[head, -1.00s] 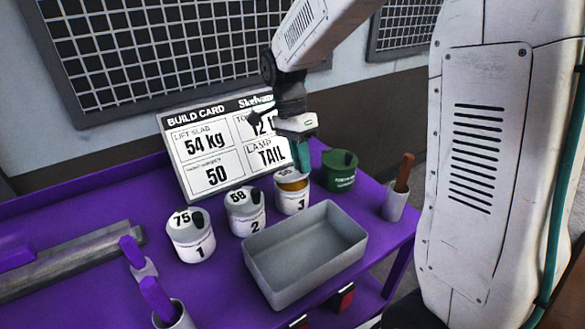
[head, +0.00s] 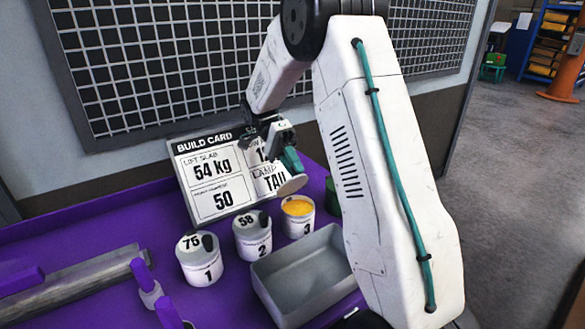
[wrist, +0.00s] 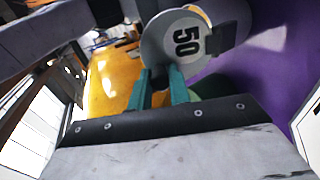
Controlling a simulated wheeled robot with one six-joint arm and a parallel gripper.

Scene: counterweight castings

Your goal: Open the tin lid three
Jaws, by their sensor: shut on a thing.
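Tin three (head: 298,222) stands upright on the purple bench with its top open, showing a yellow filling.
Tins one (head: 199,262) and two (head: 252,238) stand lidded to the left. An empty grey tray (head: 285,290) is in front. The build card (head: 215,175) stands behind. A green tin (head: 333,196) is mostly hidden by my arm.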

